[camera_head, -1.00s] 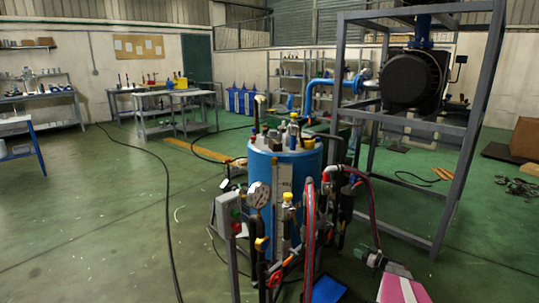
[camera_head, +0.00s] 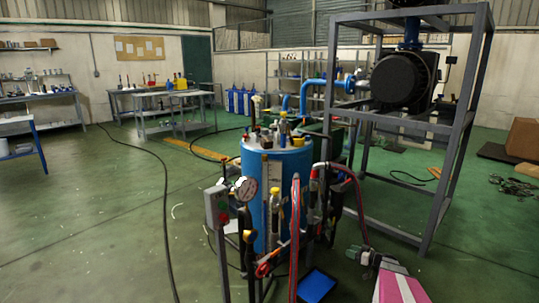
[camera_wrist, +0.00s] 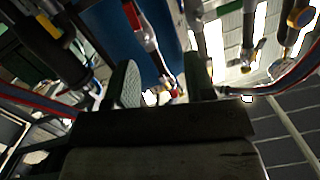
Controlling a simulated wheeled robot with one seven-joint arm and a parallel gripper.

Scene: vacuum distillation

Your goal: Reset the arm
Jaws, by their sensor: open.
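My gripper (camera_head: 366,257) is low in the head view, at the end of my pink and white arm, right of the blue distillation vessel (camera_head: 230,223) and its hoses. In the wrist view its two fingers (camera_wrist: 161,84) stand apart with nothing seen held between them. Behind them in that view are a blue cylinder, pipes, and a red-fitted valve (camera_wrist: 140,22). I cannot tell from the wrist view how near these are; no contact is visible.
A red hose (camera_head: 295,235) and a pressure gauge (camera_head: 246,188) stand on the vessel's front. A grey frame (camera_head: 440,195) with a black motor (camera_head: 400,82) rises behind on the right. A black cable (camera_head: 166,210) crosses the open green floor on the left.

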